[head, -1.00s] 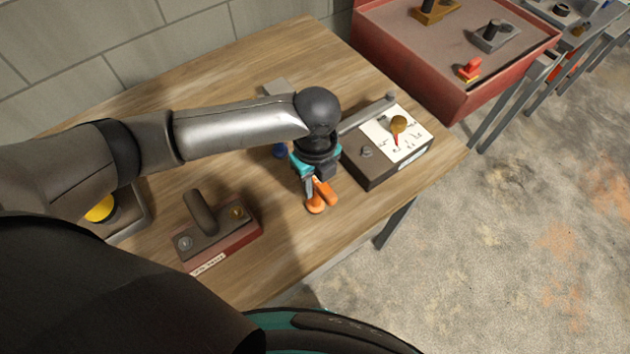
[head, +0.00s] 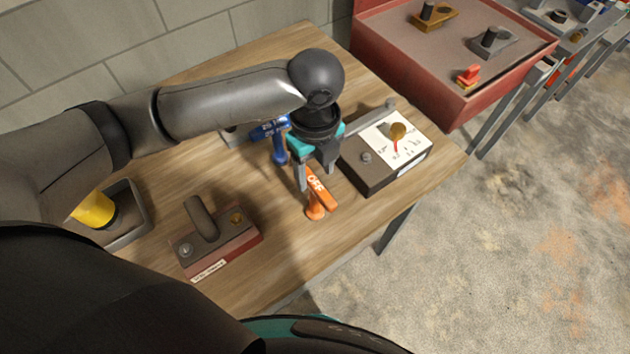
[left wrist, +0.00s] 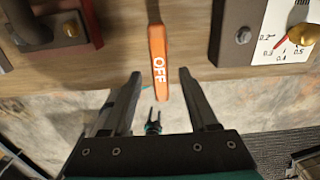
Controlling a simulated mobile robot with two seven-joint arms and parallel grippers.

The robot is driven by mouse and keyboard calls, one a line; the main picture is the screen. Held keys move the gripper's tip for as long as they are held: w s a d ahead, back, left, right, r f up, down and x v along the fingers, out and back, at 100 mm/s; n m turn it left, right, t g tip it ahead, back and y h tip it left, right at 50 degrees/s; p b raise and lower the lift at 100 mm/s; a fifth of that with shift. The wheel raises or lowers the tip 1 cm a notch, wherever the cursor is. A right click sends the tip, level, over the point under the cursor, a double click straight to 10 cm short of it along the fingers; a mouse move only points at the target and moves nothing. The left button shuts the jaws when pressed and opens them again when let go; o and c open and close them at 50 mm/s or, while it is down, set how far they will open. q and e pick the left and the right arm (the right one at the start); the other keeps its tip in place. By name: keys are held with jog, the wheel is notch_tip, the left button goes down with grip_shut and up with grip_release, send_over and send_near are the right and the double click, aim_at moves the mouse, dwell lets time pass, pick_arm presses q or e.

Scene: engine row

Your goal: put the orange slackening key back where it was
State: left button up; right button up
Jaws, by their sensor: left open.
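The orange slackening key (head: 318,193), lettered OFF, stands on the wooden table, left of the dark box with the dial. In the left wrist view the key (left wrist: 158,58) shows between and beyond my fingers, its OFF end towards me. My left gripper (head: 317,180) is open above the key, its fingers apart on either side of the key's top. The left wrist view shows the open fingertips (left wrist: 160,75) with gaps on both sides of the key. A small dark forked shape with teal, low between the fingers, looks like my right gripper (left wrist: 152,122); its state is unclear.
A blue key (head: 280,152) stands just behind my gripper. The dial box (head: 370,180) is close on the right. A red-based block with a dark handle (head: 205,232) and a grey tray with a yellow item (head: 128,235) are left. Bare table lies in front.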

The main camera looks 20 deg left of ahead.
pick_arm(q)
jog(key=shift+r, duration=2.3)
dwell(0.4)
